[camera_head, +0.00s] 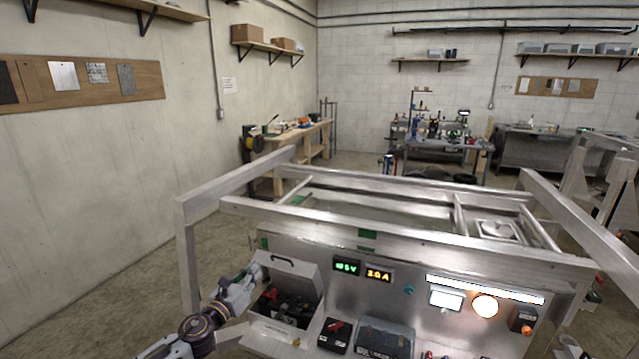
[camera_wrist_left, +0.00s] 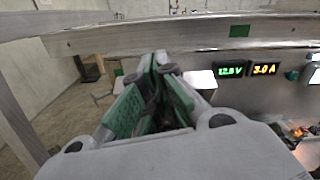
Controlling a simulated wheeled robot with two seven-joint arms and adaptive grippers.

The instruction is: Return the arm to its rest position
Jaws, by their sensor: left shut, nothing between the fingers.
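My left arm comes in from the lower left in the head view. Its gripper (camera_head: 254,272) is shut and empty, beside the raised lid of a grey box (camera_head: 292,272) on the trailer's front panel. In the left wrist view the green-padded fingers (camera_wrist_left: 156,62) come together with nothing between them. They point toward the metal frame's front beam. My right arm and gripper are not in view.
The aluminium trailer frame (camera_head: 400,233) rises just ahead. Black battery-like units (camera_head: 334,334) sit on the ledge below. Open floor (camera_head: 90,290) lies left.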

